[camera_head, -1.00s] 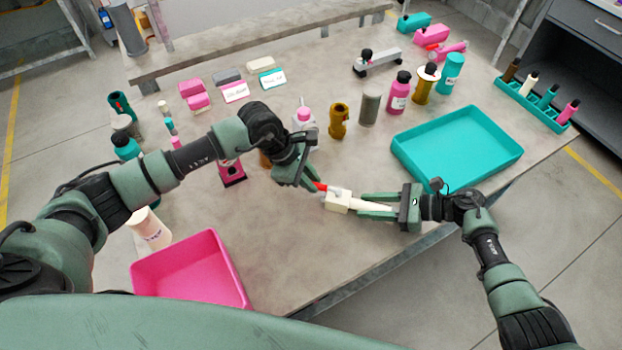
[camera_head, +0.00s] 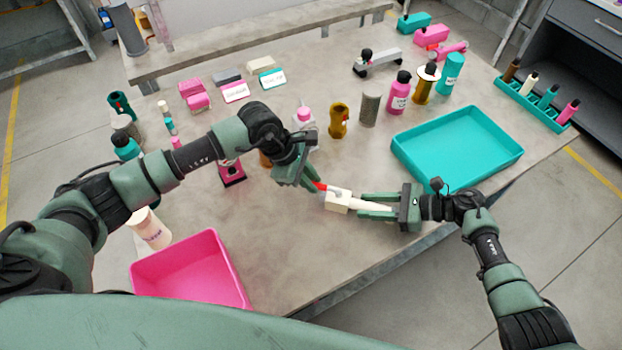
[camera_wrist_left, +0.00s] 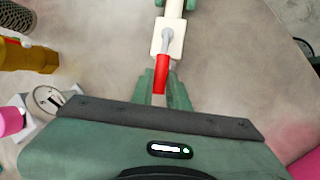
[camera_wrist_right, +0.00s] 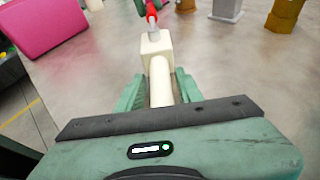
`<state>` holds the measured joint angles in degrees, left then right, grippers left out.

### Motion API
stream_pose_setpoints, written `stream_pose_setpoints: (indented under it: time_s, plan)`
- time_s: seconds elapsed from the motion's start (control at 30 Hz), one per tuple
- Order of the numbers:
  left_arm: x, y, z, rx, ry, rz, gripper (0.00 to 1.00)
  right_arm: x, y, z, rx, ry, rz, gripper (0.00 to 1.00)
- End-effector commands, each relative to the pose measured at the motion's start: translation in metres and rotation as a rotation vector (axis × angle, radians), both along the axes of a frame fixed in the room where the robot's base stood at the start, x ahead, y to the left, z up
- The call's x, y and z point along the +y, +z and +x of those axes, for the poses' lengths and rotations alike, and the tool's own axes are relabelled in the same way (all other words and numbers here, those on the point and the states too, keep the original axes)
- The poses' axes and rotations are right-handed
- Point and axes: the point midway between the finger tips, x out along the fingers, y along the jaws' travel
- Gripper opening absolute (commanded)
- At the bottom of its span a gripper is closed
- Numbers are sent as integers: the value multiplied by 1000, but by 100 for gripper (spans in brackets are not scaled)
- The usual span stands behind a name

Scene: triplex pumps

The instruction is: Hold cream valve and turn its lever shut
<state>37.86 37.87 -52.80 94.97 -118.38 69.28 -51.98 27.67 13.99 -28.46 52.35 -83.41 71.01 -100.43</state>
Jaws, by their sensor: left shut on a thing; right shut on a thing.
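The cream valve (camera_head: 337,199) is held above the table near its front edge. It has a square cream body, a long cream pipe and a lever with a red grip (camera_head: 320,187). My right gripper (camera_head: 372,206) is shut on the valve's pipe, which shows between its fingers in the right wrist view (camera_wrist_right: 161,82). My left gripper (camera_head: 312,184) is shut on the red lever grip, which also shows in the left wrist view (camera_wrist_left: 160,78). The lever points away from the body, roughly in line with the pipe. The valve body (camera_wrist_left: 167,38) is clear of the left fingers.
A teal tray (camera_head: 458,180) lies empty at the right, and a pink bin (camera_head: 190,268) stands at the front left. Pink, grey and brown bottles and fittings stand behind my grippers. A teal rack (camera_head: 533,104) is at the far right. The table's middle front is bare.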

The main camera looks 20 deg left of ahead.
Motion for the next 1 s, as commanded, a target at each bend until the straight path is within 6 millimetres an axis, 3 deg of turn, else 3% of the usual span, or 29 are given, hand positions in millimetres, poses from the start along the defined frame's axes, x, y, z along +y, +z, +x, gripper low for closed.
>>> stream_pose_setpoints:
  time_s: [0.47,1.0]
  plan:
    - [-1,1,-9,-2,123,1,0,0,0,0,0,0,-1,0]
    - [-17,0,-41,0,605,-1,0,0,0,0,0,0,-1,0]
